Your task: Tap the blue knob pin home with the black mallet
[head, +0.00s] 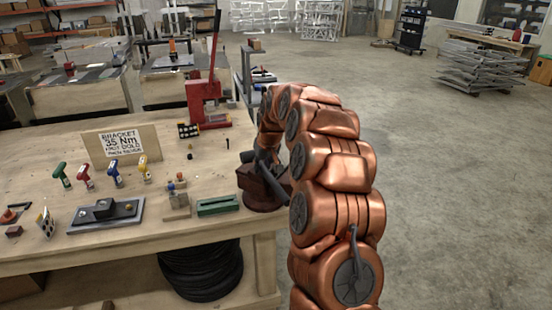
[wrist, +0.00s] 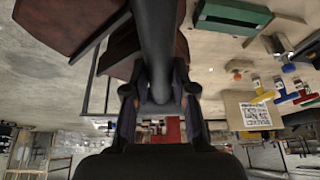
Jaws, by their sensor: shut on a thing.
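My gripper (head: 264,160) is at the right end of the workbench, partly hidden behind my copper arm. In the wrist view its fingers (wrist: 160,95) are shut on a dark grey bar (wrist: 153,40), which looks like the black mallet's handle. The mallet's head cannot be made out clearly. The bar runs beside a dark red-brown stand (head: 262,188); whether it touches the stand cannot be told. How deep the pin sits is too small to tell.
A green tray (head: 218,205) lies between the block and the stand. A grey plate with black blocks (head: 105,213), several coloured-handled tools (head: 113,172) and a bracket sign (head: 122,146) are further left. A red press (head: 205,103) stands behind.

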